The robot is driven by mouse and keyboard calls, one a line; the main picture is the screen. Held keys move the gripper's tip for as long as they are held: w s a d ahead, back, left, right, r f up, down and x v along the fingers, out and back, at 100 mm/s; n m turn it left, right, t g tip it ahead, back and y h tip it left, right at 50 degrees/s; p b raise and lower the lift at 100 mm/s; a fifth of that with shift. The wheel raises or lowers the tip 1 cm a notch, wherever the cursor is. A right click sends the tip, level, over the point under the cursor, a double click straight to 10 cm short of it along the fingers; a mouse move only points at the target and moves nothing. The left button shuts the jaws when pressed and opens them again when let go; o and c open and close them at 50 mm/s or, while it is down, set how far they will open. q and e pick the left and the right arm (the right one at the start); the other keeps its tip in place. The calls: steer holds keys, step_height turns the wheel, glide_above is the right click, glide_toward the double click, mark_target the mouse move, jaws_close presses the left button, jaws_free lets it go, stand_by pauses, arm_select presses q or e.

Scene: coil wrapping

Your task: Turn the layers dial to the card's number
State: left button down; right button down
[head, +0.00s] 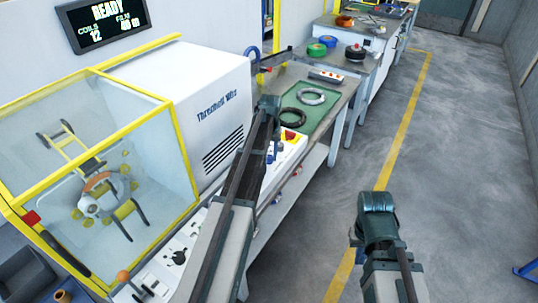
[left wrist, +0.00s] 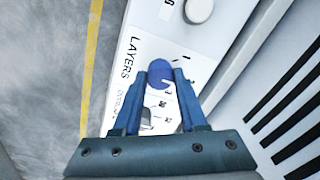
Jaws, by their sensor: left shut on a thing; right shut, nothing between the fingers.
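The layers dial (left wrist: 159,73) is a blue knob beside the printed word LAYERS in the left wrist view, with small markings around it that I cannot read clearly. My left gripper (left wrist: 158,85) has its two blue fingers shut on the dial from both sides. My right gripper (head: 377,205) is shut and empty above the floor, right of the bench. I cannot make out a card with a number in either view.
A white control panel with a red button (head: 289,135) sits beside the left gripper. The yellow-framed machine (head: 150,92) stands left. The floor (head: 455,150) at right is clear.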

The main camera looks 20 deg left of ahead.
mark_target(270, 157)
stand_by(0.3)
arm_select(q)
steer(key=shift+c, duration=2.3)
jaws_free()
steer(key=shift+r, duration=0.15)
step_height(270, 157, up, 14)
steer(key=p, duration=1.3)
steer(key=shift+d+f+p, duration=0.15)
steer(key=shift+f+p, duration=0.05)
steer(key=shift+p, duration=0.2)
steer(key=s+d+f+m+y+b, duration=0.1)
steer(key=s+d+m, duration=0.6)
steer(key=s+d, duration=2)
steer(key=shift+d+f+m+b, duration=0.25)
steer(key=shift+f+m+b, duration=0.05)
steer(key=shift+f+b, duration=0.2)
